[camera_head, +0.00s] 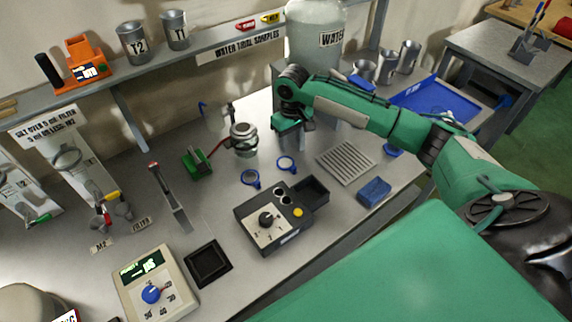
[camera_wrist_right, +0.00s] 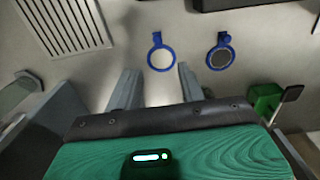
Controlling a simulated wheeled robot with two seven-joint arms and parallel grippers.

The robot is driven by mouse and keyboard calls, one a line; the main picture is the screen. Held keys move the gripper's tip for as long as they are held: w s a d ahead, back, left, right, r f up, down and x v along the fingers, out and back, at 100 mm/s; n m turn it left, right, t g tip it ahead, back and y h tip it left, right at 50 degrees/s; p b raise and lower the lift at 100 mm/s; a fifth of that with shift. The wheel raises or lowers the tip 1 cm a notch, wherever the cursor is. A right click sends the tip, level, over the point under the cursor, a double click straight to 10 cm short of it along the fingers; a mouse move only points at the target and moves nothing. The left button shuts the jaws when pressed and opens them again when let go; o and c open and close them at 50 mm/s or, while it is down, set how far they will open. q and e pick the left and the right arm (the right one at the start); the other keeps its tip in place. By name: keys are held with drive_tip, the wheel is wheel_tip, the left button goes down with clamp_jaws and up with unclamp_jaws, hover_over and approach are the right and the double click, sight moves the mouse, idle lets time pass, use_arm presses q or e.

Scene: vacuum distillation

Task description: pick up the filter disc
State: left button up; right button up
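Two small blue-rimmed round discs lie flat on the bench. The disc with the pale centre (camera_head: 286,163) is nearer the slotted plate, and it also shows in the right wrist view (camera_wrist_right: 161,58). The disc with the dark grey centre (camera_head: 250,178) lies to its left, and it also shows in the right wrist view (camera_wrist_right: 220,57). My right gripper (camera_head: 290,147) is above the bench, behind the pale-centred disc. In the wrist view its two fingers (camera_wrist_right: 157,82) are apart, with nothing between them, and the pale-centred disc appears just beyond the gap. My left gripper is not in view.
A dark control box (camera_head: 268,222) stands in front of the discs. A slotted plate (camera_head: 345,162) lies to their right, and a blue block (camera_head: 374,191) in front of that. A metal filter assembly (camera_head: 243,138) and a green block (camera_head: 197,162) stand behind left. A large water container (camera_head: 315,40) stands behind.

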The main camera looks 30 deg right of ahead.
hover_over(292, 170)
drive_tip(key=f, duration=0.3)
drive_tip(key=f+p, duration=0.1)
drive_tip(key=f, duration=0.1)
drive_tip(key=shift+w+d+f, duration=0.1)
drive_tip(key=shift+w+f, duration=0.15)
drive_tip(key=shift+w, duration=0.15)
drive_tip(key=shift+f+p, duration=0.3)
drive_tip(key=shift+f, duration=0.2)
wheel_tip(292, 170, down, 4)
drive_tip(key=shift+s+d+r+p, duration=0.15)
drive_tip(key=shift+r+p, duration=0.05)
drive_tip(key=shift+p, duration=0.55)
drive_tip(key=shift+f, duration=0.55)
clamp_jaws()
